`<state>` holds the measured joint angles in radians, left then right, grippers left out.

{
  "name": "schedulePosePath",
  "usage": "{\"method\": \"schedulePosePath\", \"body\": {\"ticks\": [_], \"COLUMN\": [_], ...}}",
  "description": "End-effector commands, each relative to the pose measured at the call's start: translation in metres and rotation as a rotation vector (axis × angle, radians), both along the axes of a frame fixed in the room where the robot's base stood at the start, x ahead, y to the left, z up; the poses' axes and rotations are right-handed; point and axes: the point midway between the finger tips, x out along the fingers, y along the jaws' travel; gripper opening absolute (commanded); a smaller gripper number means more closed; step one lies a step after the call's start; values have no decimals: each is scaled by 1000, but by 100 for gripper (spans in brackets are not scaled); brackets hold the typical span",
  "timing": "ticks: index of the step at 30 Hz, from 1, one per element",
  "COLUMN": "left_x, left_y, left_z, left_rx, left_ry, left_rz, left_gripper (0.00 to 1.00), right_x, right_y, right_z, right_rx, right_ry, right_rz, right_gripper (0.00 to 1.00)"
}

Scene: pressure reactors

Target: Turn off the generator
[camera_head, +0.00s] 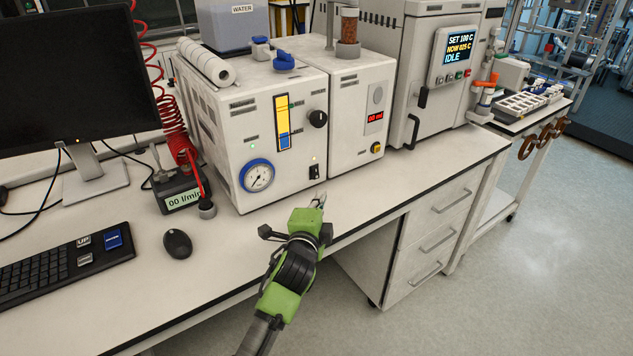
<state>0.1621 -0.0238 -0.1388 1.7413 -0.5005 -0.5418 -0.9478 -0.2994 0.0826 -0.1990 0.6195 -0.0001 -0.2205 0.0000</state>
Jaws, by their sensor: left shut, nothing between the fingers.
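A white box unit (222,133), seemingly the generator, stands on the bench, with no readable name on it. Its front has a blue-rimmed gauge (257,175), a yellow and blue level strip (283,120), a black knob (318,119) and a small black switch (314,171) at the lower right. My left gripper (319,200) is shut and empty, just in front of and below the switch. I cannot tell whether its tips touch the unit. My right gripper is not in view.
A second white unit (348,125) with a red display adjoins on the right, then an oven-like reactor (409,100) reading IDLE. A flow meter (181,192) with a red coiled hose, a mouse (177,244) and a keyboard (66,266) are left. The bench front is clear.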

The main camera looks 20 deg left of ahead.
Motion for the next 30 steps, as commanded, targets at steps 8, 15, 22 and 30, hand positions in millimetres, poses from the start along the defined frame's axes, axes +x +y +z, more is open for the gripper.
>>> {"method": "schedulePosePath", "body": {"ticks": [8, 15, 22, 30], "left_x": [48, 75, 85, 85], "left_y": [5, 25, 37, 38], "left_z": [-6, -12, -17, -18], "left_rx": [-2, 0, -2, -1], "left_ry": [1, 1, 1, 1], "left_rz": [1, 2, 0, 0], "left_gripper": [0, 0, 0, 0], "right_x": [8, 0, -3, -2], "right_y": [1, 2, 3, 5], "right_z": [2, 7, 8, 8], "right_rx": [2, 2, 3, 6], "right_ry": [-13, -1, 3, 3], "right_rz": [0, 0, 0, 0], "right_gripper": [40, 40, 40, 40]}}
